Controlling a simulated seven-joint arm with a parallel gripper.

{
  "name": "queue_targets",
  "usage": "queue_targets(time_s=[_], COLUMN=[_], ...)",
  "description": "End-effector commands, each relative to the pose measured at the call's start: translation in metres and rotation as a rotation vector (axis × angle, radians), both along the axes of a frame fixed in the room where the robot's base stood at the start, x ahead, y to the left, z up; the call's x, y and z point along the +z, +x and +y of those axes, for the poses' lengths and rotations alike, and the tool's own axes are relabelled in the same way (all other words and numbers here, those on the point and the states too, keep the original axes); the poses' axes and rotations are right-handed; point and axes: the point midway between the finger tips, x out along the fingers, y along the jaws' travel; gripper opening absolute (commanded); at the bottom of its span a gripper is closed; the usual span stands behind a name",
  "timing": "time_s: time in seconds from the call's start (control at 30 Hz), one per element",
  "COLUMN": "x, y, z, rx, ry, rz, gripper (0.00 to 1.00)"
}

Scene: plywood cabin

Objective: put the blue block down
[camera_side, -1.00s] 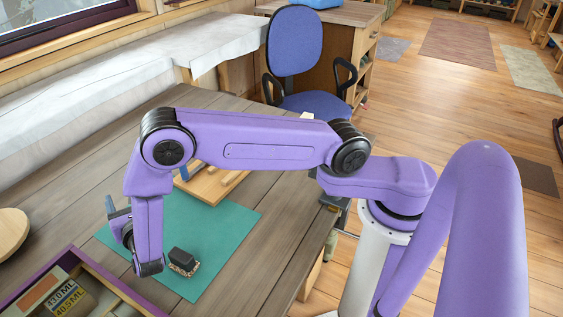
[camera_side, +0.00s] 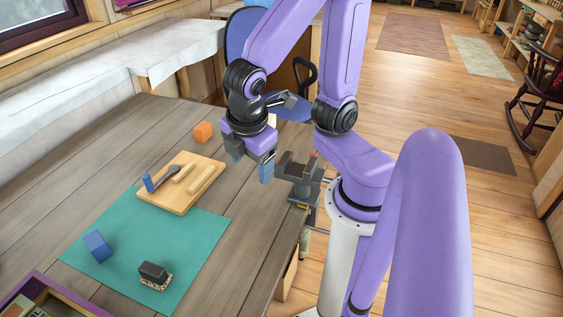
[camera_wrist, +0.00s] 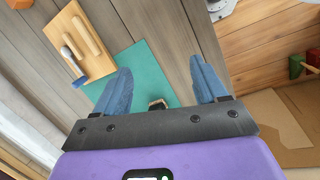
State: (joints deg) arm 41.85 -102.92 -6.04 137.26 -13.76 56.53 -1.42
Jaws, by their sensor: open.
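The blue block (camera_side: 98,246) rests on the left part of the green mat (camera_side: 190,238) in the side view, turned at an angle to the mat's edges. My gripper (camera_side: 250,162) is well away from it, above the table's far right part near the vise. In the wrist view my gripper (camera_wrist: 160,67) shows two blue fingers spread apart with nothing held between them. The green mat (camera_wrist: 146,66) shows beyond the fingers, but I cannot make out the blue block there.
A dark brush (camera_side: 153,273) lies on the mat. A wooden board (camera_side: 160,200) with tools overlaps the mat's far edge. An orange block (camera_side: 203,131) sits behind it. A grey vise (camera_side: 298,172) stands at the table edge close to my gripper. A purple-rimmed tray (camera_side: 48,290) is at the near left.

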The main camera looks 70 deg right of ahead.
Motion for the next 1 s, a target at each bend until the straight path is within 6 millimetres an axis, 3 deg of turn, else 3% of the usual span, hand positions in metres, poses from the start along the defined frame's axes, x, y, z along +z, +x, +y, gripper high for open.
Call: queue_targets(time_s=[0.1,0.3,1.0], x=[0.005,0.009,0.009], y=[-0.036,-0.062,-0.063], z=[-0.005,-0.007,-0.006], rx=[-0.073,-0.133,-0.136], ry=[0.135,0.234,0.238], rz=[0.046,0.089,0.093], gripper=[0.72,0.72,0.72])
